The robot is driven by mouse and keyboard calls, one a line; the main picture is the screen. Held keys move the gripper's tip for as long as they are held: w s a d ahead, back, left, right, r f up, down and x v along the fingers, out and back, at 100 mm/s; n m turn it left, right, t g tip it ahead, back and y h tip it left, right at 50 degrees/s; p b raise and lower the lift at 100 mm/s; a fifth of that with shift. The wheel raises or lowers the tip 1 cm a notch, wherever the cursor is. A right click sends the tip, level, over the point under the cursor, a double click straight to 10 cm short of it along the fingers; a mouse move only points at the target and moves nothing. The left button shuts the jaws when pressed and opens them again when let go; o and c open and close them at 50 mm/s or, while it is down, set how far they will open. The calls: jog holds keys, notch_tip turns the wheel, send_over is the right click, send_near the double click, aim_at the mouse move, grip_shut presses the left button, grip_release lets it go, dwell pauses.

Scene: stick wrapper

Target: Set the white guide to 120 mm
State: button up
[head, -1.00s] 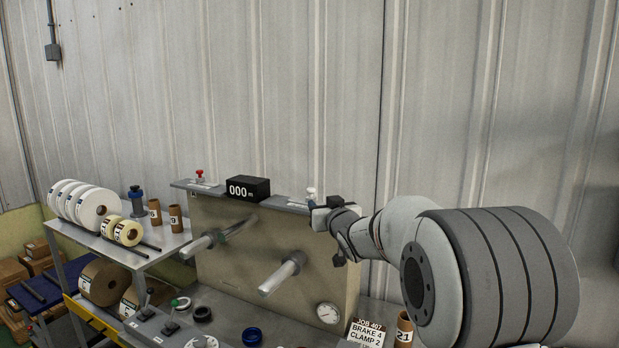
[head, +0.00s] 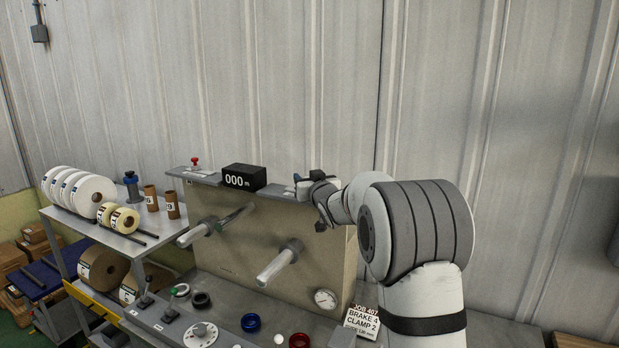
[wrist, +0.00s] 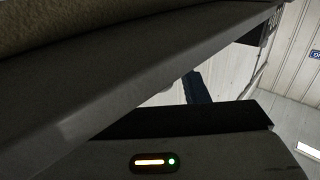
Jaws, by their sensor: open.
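A small white-topped piece, apparently the white guide (head: 297,178), stands on the right end of the rail (head: 282,189) along the top of the beige machine panel (head: 250,240). My gripper (head: 313,198) is open beside it, to its right at the panel's upper right corner. I cannot tell whether they touch. The guide's lower part and any scale are too small to read. In the wrist view a grey slanting edge (wrist: 120,88) crosses the picture, and the guide cannot be made out there.
A black display (head: 244,178) reads 000 m. A red knob (head: 195,162) stands on the rail's left end. Two spindles (head: 280,264) stick out of the panel. A job card (head: 362,320) and a round gauge (head: 325,299) are at lower right. A shelf (head: 130,240) with rolls stands left.

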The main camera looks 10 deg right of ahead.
jog(key=shift+c, duration=0.4)
grip_shut()
jog(key=shift+w+a+f+b, duration=0.15)
jog(key=shift+a+b, duration=0.25)
jog(key=shift+b, duration=0.25)
jog(key=shift+w+a+b, duration=0.4)
jog(key=shift+a+b, duration=0.05)
jog(key=shift+a, duration=0.05)
jog(key=shift+d, duration=0.1)
jog(key=shift+o, duration=0.4)
grip_release()
